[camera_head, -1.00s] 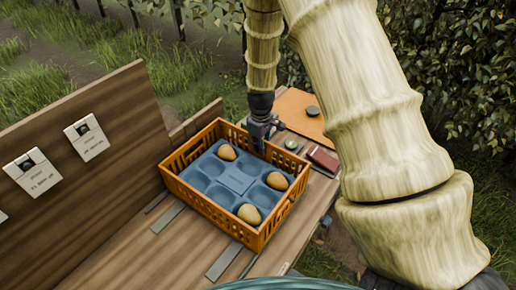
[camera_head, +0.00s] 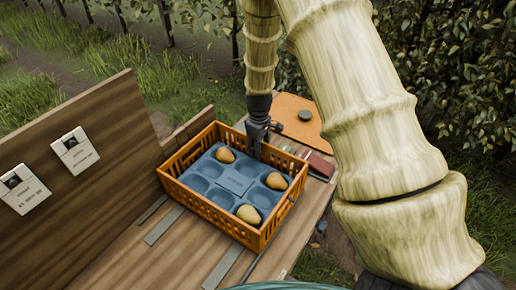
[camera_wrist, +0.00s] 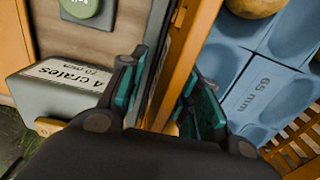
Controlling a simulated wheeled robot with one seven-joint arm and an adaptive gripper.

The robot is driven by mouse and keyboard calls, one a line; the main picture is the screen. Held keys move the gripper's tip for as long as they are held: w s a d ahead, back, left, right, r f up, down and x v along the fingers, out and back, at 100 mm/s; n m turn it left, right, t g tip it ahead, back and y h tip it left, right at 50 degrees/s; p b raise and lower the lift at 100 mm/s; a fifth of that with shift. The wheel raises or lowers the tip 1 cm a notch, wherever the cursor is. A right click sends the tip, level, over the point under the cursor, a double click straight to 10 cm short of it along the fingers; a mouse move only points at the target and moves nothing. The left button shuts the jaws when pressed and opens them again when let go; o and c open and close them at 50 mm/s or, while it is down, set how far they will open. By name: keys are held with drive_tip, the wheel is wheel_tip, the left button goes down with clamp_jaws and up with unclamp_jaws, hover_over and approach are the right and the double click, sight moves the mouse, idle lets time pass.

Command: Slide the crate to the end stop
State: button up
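The orange slatted crate (camera_head: 212,227) sits on the wooden bench. It holds a blue moulded tray (camera_head: 236,181), marked "65 mm" in the wrist view (camera_wrist: 247,92). Three yellow-brown pears lie in it: one at the far side (camera_head: 225,155), one at the right (camera_head: 276,181) and one at the near corner (camera_head: 249,214). My gripper (camera_head: 257,146) points down at the crate's far right wall. I cannot clearly identify the end stop.
A tall wooden board (camera_head: 75,160) with label cards (camera_head: 75,150) stands along the left; a lower board (camera_head: 190,125) stands beyond. A grey block labelled "4 crates" (camera_wrist: 62,92) and a green disc (camera_wrist: 80,8) lie outside the wall.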

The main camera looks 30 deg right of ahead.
drive_tip(key=shift+a+r, duration=0.1)
drive_tip(key=shift+r, duration=0.15)
wheel_tip(320, 180, up, 12)
drive_tip(key=shift+f, duration=0.2)
idle(0.4)
idle(0.5)
